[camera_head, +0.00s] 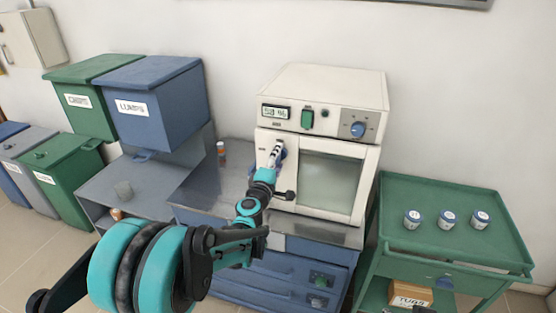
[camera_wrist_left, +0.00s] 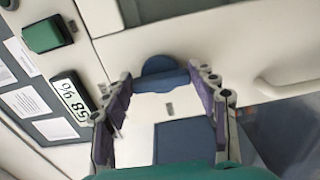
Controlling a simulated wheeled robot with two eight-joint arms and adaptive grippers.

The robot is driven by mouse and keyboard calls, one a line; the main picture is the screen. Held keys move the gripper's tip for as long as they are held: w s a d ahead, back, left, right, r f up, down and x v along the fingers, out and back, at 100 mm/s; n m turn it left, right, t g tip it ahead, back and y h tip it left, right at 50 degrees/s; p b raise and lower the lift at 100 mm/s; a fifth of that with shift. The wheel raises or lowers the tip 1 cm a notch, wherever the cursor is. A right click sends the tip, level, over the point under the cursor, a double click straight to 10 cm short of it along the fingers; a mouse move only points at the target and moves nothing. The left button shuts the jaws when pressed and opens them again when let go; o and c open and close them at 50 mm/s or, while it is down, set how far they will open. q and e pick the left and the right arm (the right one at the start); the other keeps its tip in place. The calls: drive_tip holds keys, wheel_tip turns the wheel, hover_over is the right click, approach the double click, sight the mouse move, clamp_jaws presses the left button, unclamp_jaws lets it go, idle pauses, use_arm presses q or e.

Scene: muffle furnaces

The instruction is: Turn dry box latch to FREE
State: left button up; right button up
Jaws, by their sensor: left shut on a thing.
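The dry box (camera_head: 282,80) is a cream cabinet with a windowed door, standing on a metal-topped bench. Its blue latch (camera_wrist_left: 163,68) shows between my left fingertips in the left wrist view, with a blue bar across the round part. My left gripper (camera_head: 277,153) reaches the left edge of the door, and its fingers (camera_wrist_left: 163,82) are closed on the latch. In the head view the gripper hides most of the latch. Any FREE marking is not readable. My right gripper does not show.
The box front has a display (camera_head: 276,113), a green switch (camera_head: 307,118) and a blue knob (camera_head: 358,129). A green cart (camera_head: 450,190) with small jars stands right. Blue and green bins (camera_head: 150,85) stand left. A small bottle (camera_head: 221,153) is on the bench.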

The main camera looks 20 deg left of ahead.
use_arm(q)
drive_tip(key=o, duration=1.2)
drive_tip(key=shift+c, duration=0.2)
drive_tip(key=s, duration=1.2)
drive_tip(key=shift+a, duration=0.2)
